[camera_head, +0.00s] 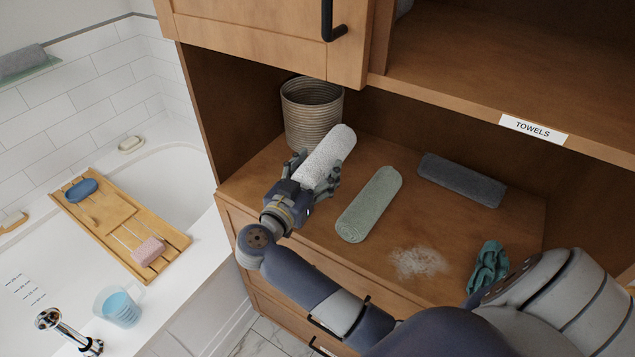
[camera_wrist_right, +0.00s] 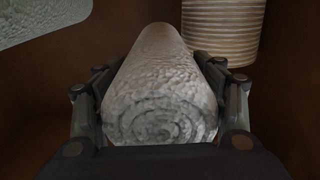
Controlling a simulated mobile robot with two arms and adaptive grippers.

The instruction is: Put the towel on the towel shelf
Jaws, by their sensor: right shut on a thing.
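My right gripper (camera_head: 311,176) is shut on a rolled white towel (camera_head: 331,153) over the left part of the wooden counter. In the right wrist view the towel (camera_wrist_right: 160,95) lies lengthwise between the two fingers of the gripper (camera_wrist_right: 160,90), its spiral end facing the camera. The towel shelf (camera_head: 470,62) is the wooden shelf above the counter, with a "TOWELS" label (camera_head: 533,129) on its front edge. A green rolled towel (camera_head: 369,204) and a dark grey rolled towel (camera_head: 462,180) lie on the counter. My left gripper is not in view.
A ribbed basket (camera_head: 311,115) stands behind the held towel. A cabinet door with a black handle (camera_head: 333,20) hangs above left. A teal cloth (camera_head: 488,267) and white powder (camera_head: 418,262) are on the counter. The bathtub with a wooden tray (camera_head: 110,217) is at left.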

